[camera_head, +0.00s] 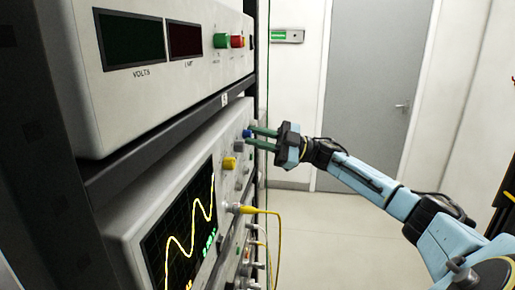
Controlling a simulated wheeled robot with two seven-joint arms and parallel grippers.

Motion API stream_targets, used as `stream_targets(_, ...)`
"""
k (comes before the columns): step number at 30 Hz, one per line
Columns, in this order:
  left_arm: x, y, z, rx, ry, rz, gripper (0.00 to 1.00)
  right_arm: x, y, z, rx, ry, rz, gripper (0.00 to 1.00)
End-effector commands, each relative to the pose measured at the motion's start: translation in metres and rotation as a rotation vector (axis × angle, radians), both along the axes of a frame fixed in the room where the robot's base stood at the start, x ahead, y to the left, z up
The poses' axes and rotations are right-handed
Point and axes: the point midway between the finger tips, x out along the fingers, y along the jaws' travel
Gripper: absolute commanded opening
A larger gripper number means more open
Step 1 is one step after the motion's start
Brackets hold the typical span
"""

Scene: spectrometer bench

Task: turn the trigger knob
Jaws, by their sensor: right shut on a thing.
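The oscilloscope (130,222) sits low in the rack, its lit screen (184,230) showing a yellow trace. Its front panel carries several knobs, and no label reading trigger is legible. A small blue knob (247,134) is near the panel's upper right. My right gripper (250,137) reaches in from the right with its two green fingers shut on the blue knob, partly hiding it. A yellow knob (229,163) and a grey knob (239,146) sit just below and left of the fingers. My left gripper is not in view.
A power supply (180,80) with two dark displays and green and red terminals stands above. A yellow cable (262,211) plugs into the oscilloscope below the gripper and hangs down. A grey door (375,80) and open floor lie behind.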

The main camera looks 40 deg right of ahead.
Motion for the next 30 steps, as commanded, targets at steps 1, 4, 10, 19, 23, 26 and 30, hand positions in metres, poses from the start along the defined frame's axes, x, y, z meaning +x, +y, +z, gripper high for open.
stream_targets(1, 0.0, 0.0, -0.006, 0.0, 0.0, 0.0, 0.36, 0.0, -0.001, -0.001, -0.037, -0.033, 0.0, 0.0)
stream_targets(4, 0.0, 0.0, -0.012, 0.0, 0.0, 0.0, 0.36, 0.001, -0.001, 0.0, -0.111, -0.091, 0.0, 0.0)
stream_targets(10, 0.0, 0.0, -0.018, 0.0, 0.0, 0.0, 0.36, 0.001, -0.002, 0.003, -0.26, -0.208, 0.0, 0.0)
stream_targets(19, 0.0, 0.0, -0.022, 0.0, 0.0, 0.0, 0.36, 0.002, -0.003, 0.006, -0.481, -0.385, 0.001, 0.0)
stream_targets(23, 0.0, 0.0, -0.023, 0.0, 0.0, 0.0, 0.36, 0.002, -0.003, 0.007, -0.569, -0.455, 0.001, 0.0)
stream_targets(26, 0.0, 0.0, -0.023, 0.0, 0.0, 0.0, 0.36, 0.002, -0.003, 0.008, -0.63, -0.503, 0.0, 0.0)
stream_targets(30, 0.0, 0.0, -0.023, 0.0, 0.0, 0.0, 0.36, 0.002, -0.003, 0.008, -0.701, -0.559, 0.001, 0.0)
